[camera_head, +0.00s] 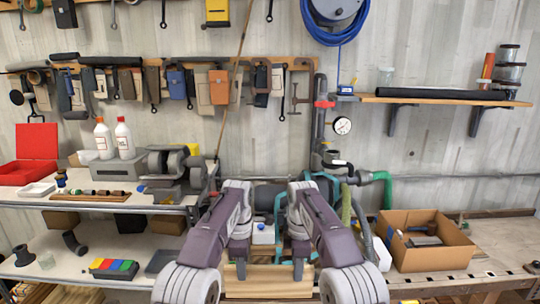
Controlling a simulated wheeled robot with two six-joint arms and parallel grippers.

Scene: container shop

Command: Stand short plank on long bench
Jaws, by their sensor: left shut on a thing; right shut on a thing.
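A short light-wood plank (269,282) is low in the middle of the head view, lying crosswise between my arms. My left gripper (241,270) is shut on its left part and my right gripper (298,269) is shut on its right part. The plank's lower edge is partly hidden by my arms. A wood-topped bench (500,245) runs along the wall at the right. A long white-topped bench (95,203) with a lower shelf stands at the left. I cannot tell which of the two is the long bench.
An open cardboard box (430,262) holding dark parts stands on the right bench. A grey bench grinder (172,165), two white bottles (124,140) and a red case (35,142) crowd the left bench. Hoses and a white container (263,234) are behind my grippers. The right bench's far end is fairly clear.

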